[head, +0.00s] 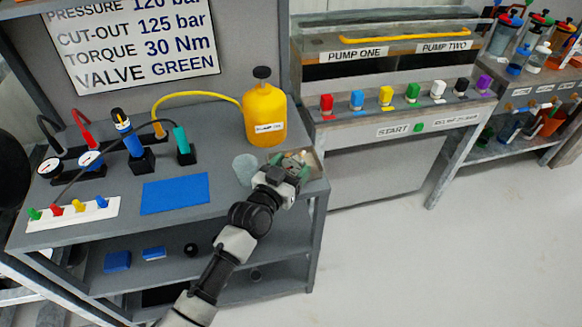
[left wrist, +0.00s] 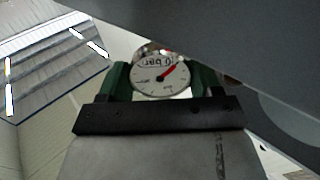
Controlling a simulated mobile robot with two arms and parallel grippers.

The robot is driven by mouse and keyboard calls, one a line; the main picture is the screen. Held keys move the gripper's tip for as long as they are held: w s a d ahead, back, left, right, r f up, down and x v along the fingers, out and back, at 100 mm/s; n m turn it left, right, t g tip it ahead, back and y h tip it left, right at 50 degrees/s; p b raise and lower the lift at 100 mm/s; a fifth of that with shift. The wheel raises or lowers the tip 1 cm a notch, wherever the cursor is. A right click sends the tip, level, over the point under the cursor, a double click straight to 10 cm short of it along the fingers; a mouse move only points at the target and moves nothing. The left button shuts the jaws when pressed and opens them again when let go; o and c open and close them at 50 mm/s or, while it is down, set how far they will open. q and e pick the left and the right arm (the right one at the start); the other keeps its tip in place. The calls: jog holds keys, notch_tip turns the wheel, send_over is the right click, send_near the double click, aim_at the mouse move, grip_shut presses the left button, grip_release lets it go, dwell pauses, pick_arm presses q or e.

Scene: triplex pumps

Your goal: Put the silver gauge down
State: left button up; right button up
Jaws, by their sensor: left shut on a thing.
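My left gripper (head: 293,166) is over the right end of the grey bench, next to a small shallow tray (head: 316,163). In the left wrist view the silver gauge (left wrist: 160,80) sits between the green fingers of the left gripper (left wrist: 163,85), which is shut on it. The gauge has a white round dial, a red needle and a small label ending in "bar". In the head view the gripper largely hides it, and I cannot tell whether it touches the tray. My right gripper is not in view.
A blue mat (head: 175,194) lies clear on the bench (head: 222,190). A grey round pad (head: 245,168) and a yellow bottle (head: 264,115) stand close to my gripper. Two gauges on stands (head: 50,167) (head: 90,159) and a white peg strip (head: 74,212) are at the left.

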pick_arm(q)
jog(key=shift+f, duration=0.35)
jog(key=o, duration=1.2)
jog(key=shift+r, duration=0.35)
jog(key=shift+s+a, duration=0.15)
jog(key=shift+s, duration=0.1)
jog(key=v, duration=1.1)
jog(key=shift+s, duration=0.25)
